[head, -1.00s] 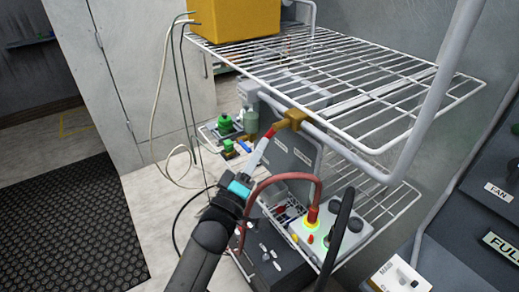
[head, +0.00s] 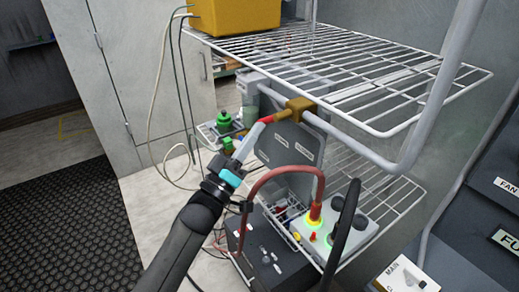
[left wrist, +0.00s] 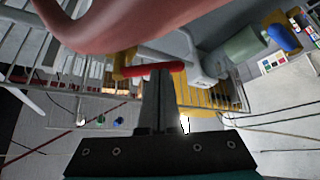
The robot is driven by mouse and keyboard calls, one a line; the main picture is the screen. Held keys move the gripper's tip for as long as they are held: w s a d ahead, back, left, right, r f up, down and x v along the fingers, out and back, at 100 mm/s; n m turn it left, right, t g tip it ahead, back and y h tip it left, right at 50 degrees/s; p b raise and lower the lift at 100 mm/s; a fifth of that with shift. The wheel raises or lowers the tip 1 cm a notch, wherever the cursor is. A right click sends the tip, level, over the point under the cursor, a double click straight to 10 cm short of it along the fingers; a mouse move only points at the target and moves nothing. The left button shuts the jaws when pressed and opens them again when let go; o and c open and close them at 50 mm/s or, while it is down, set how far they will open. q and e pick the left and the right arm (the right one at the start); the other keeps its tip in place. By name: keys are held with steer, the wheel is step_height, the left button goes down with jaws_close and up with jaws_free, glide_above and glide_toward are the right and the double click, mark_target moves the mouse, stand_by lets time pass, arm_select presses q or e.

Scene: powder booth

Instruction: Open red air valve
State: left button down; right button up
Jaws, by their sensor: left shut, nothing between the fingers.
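The red air valve handle (head: 274,117) sticks out to the left from a brass valve body (head: 299,107) on the grey pipe under the upper wire shelf. In the left wrist view the red handle (left wrist: 152,69) lies across the picture, just beyond my fingertips, with the brass body (left wrist: 120,67) at its left. My left gripper (head: 260,126) is shut and empty. Its fingertips are at the free end of the handle and seem to touch it; the exact contact is unclear. In the left wrist view the shut fingers (left wrist: 158,75) overlap the handle's lower edge. My right gripper is not in view.
A yellow box (head: 235,15) stands on the upper wire shelf (head: 360,75). Below is a grey control box (head: 335,220) with a red hose (head: 265,180) arching close to my left gripper. Thin cables (head: 152,110) hang at the left. Open floor lies left.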

arm_select(q)
steer(key=shift+w+a+r+m+g+h+b, duration=0.25)
steer(key=shift+r+m+g+h+b, duration=0.25)
steer(key=shift+m+g+h+b, duration=1.05)
steer(key=shift+w+a+r+m+g+h+b, duration=0.25)
steer(key=shift+m+h, duration=0.6)
steer(key=shift+m, duration=1.65)
steer(key=shift+w+a+r+m+g+h+b, duration=0.1)
steer(key=shift+w+r+m+g+h+b, duration=0.3)
steer(key=shift+r+m+g+h+b, duration=1.15)
steer(key=shift+f+m+t+y+p, duration=0.35)
steer(key=shift+f+m+t+p, duration=0.25)
steer(key=shift+f+t+p, duration=0.15)
steer(key=shift+f, duration=0.1)
